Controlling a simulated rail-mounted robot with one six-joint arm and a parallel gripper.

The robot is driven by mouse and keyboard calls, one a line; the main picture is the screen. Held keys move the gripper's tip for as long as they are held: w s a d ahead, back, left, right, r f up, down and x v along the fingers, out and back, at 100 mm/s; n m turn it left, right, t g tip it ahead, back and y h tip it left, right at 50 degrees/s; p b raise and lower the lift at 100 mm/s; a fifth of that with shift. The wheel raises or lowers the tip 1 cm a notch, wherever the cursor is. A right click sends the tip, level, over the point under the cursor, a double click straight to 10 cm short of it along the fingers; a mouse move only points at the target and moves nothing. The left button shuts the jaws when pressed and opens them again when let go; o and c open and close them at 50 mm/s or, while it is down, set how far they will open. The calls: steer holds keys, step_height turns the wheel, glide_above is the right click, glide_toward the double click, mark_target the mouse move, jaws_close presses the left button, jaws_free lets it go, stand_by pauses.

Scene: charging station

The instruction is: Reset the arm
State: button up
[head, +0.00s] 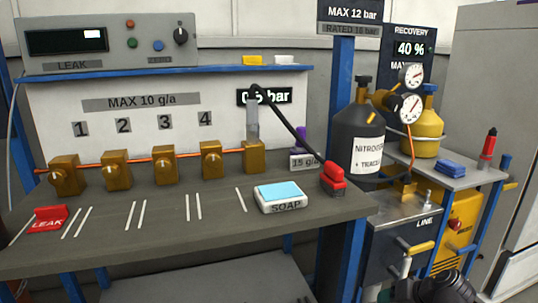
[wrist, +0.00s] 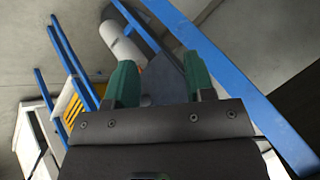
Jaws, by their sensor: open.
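My gripper (wrist: 161,78) shows in the wrist view with its two green fingers spread apart. Nothing is held between them. A dark grey surface and blue posts lie behind the fingers, and the picture is tilted. In the head view, I cannot make out the gripper's fingers. A dark jointed part at the bottom right edge looks like part of my arm.
The workbench (head: 215,228) holds several brass valves, a red LEAK tag (head: 48,218), a soap box (head: 281,197) and a red clip (head: 333,179).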

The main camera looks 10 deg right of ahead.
steer(key=w+a+r+n+g+h+p, duration=0.1)
steer(key=a+r+n+g+h+p, duration=0.1)
steer(key=a+r+p, duration=1.1)
steer(key=w+a+r+n+g+h+p, duration=0.2)
steer(key=a+r+g+p, duration=0.3)
steer(key=a+r+p, duration=0.7)
step_height(320, 180, up, 7)
steer(key=n+p, duration=0.1)
steer(key=p, duration=0.5)
steer(key=shift+w+a, duration=0.15)
steer(key=shift+a, duration=0.2)
steer(key=shift+f, duration=0.1)
